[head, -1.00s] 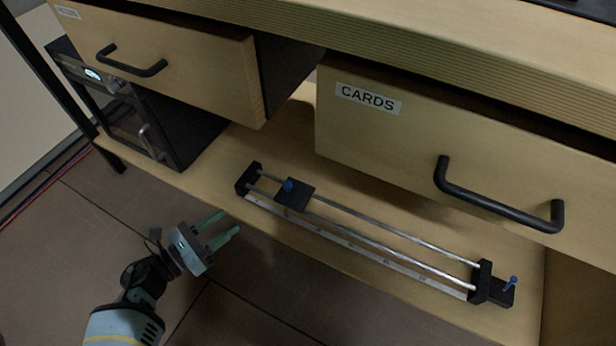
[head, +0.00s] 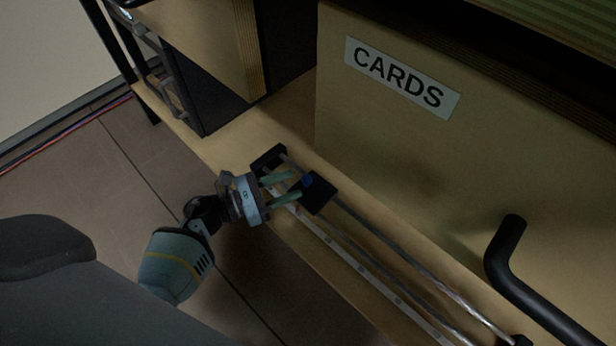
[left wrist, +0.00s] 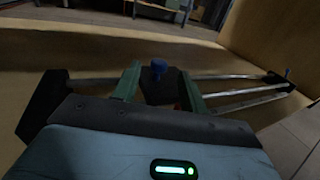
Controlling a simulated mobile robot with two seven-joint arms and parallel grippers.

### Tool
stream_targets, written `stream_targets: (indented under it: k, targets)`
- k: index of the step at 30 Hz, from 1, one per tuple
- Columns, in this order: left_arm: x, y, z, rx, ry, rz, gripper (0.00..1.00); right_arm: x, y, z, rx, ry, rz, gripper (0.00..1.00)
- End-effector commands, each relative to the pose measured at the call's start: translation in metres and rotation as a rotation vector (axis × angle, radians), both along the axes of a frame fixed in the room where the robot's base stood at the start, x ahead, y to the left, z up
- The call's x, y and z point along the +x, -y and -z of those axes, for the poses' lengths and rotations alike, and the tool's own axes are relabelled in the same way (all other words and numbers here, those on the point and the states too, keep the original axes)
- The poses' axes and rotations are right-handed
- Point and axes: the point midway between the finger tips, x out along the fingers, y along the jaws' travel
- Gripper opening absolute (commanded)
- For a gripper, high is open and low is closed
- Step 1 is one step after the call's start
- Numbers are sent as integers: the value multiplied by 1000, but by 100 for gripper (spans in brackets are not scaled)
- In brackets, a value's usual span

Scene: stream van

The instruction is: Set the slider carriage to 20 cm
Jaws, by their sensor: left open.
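The slider's black carriage (head: 316,193) sits on two metal rails near the left end block (head: 268,159). Its blue knob (head: 307,181) stands on top. My left gripper (head: 287,187) is open at the carriage, its green fingers pointing at the knob side. In the left wrist view the blue knob (left wrist: 159,66) and the dark carriage (left wrist: 158,88) show between the two open fingers (left wrist: 160,85); I cannot tell whether they touch. The white scale strip (head: 345,258) runs along the front of the rails; its marks are too small to read. My right gripper is not in view.
An open drawer labelled CARDS (head: 400,78) with a black handle (head: 510,250) overhangs the shelf behind the slider. Another open drawer (head: 215,40) hangs at upper left. Floor (head: 120,170) lies in front.

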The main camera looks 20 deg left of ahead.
Motion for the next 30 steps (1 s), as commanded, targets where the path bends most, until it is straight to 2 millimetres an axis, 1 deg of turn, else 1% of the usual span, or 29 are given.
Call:
stream_targets:
  k: [3,9,14,22,23,30]
  targets:
    - [16,14,0,-3,2,-1,43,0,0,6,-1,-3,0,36]
    - [33,30,1,-1,1,-1,43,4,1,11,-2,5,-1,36]
    - [40,36,0,-1,1,-1,43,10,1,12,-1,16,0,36]
    - [41,37,0,1,-1,-1,43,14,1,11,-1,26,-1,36]
    - [41,37,0,1,-1,-1,40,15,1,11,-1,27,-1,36]
    - [41,37,0,1,-1,-1,9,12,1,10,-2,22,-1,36]
